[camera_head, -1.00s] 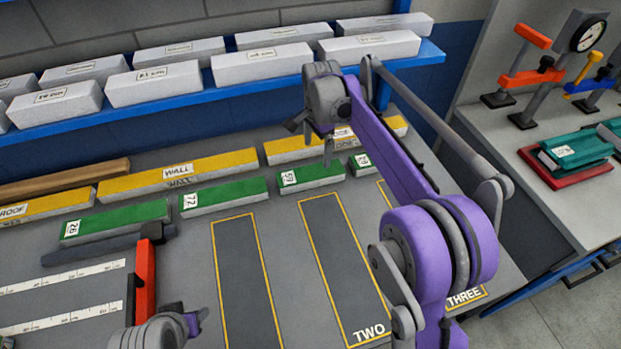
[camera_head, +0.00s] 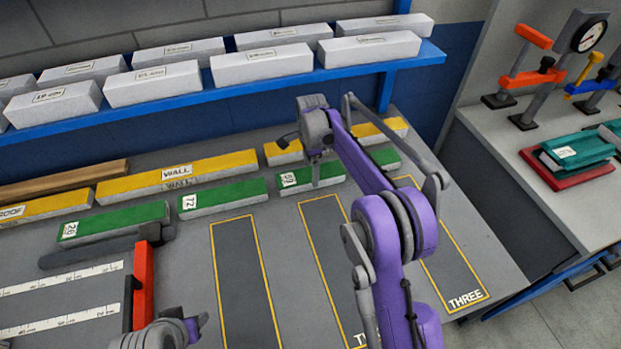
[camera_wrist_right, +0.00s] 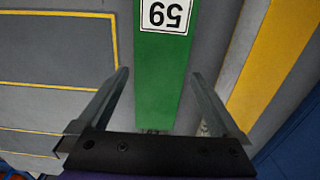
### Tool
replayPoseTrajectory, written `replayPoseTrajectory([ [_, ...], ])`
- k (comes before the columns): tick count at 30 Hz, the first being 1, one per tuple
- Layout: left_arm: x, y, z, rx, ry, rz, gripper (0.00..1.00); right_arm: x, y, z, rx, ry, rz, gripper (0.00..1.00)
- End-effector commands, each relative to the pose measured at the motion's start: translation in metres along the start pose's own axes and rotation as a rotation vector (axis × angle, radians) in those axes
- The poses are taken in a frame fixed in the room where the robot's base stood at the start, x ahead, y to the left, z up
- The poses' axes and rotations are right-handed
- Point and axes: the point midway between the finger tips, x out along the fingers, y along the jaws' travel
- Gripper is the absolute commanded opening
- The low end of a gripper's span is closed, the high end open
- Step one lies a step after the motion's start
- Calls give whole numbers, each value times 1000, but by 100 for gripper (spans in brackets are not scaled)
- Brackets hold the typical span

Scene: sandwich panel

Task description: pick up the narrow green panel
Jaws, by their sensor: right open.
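Several green panels lie in a row on the grey table. The one under my right gripper has a white label reading 59; this green panel (camera_head: 328,176) is short, and it fills the middle of the right wrist view (camera_wrist_right: 160,85). My right gripper (camera_head: 315,170) is open over this panel. In the right wrist view its two fingers (camera_wrist_right: 158,85) stand apart, one on each side of the green strip, with nothing gripped. Whether the fingertips touch the table is hidden.
Neighbouring green panels, 72 (camera_head: 225,197) and 26 (camera_head: 115,222), lie to the left; another green panel (camera_head: 385,158) is to the right. Yellow panels (camera_head: 180,174) run behind. Outlined dark slots (camera_head: 243,270) are empty.

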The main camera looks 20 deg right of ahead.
Motion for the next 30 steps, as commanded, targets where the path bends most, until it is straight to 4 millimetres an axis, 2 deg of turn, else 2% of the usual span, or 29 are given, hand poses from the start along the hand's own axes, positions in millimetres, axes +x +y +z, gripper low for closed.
replayPoseTrajectory([
  [3,0,0,0,0,0,0,50,18,1,2,0,0,0,100],
  [6,0,0,0,0,0,0,50,26,1,2,0,0,0,100],
  [14,0,0,0,0,0,0,50,29,1,1,0,0,0,100],
  [27,0,0,0,0,0,0,50,28,1,1,-1,0,0,22],
  [30,0,0,0,0,0,0,50,28,1,1,-1,0,0,22],
])
